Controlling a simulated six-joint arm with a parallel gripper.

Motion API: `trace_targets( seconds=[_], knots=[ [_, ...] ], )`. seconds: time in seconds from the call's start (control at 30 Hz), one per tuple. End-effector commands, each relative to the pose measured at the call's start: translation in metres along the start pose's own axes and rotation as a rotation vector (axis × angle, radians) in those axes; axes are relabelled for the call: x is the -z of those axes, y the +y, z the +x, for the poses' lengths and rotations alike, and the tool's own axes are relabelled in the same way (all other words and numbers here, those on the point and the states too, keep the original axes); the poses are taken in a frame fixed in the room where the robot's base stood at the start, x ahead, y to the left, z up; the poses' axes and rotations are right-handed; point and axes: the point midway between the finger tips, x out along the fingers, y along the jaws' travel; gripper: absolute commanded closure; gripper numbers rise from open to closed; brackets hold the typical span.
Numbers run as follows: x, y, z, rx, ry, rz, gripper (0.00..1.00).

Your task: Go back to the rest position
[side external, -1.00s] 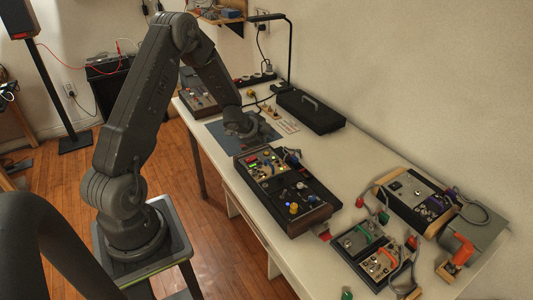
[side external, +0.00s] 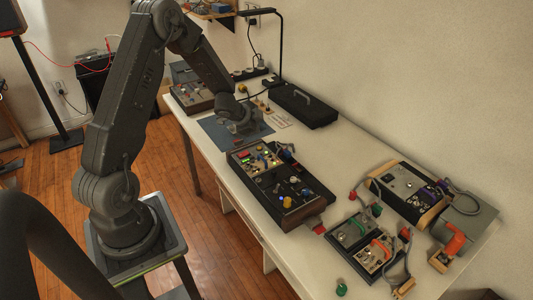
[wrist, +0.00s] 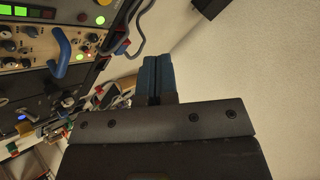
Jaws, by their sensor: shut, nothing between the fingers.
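My gripper (wrist: 157,66) shows in the wrist view with its two blue fingers together and nothing between them. In the side view the end of my arm hangs low over the blue-grey mat (side external: 212,131) on the bench, just behind the dark control panel (side external: 283,187). The fingertips are hard to make out there, and I cannot tell their exact height above the mat.
A black case (side external: 303,108) with a handle lies behind the panel. Cabled modules (side external: 365,242) and another device (side external: 407,190) stand toward the near end of the white bench (side external: 352,150). A dark unit (side external: 192,97) and a lamp (side external: 279,50) stand at the far end.

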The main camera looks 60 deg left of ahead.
Motion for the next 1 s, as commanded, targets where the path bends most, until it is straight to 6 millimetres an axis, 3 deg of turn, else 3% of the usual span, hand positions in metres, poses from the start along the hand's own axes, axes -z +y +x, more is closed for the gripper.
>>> trace_targets(
  seconds=[0.13, 0.23, 0.43, 0.57, 0.8, 1.0],
  knots=[
    [0.034, -0.013, -0.03, 0.074, -0.04, -0.034, 1.0],
    [0.067, -0.019, -0.067, 0.14, -0.085, -0.092, 1.0],
    [0.116, -0.001, -0.149, 0.208, -0.161, -0.259, 1.0],
    [0.136, 0.029, -0.203, 0.195, -0.196, -0.378, 1.0],
    [0.15, 0.108, -0.294, 0.049, -0.235, -0.577, 1.0],
    [0.146, 0.166, -0.344, -0.114, -0.252, -0.665, 1.0]
  ],
)
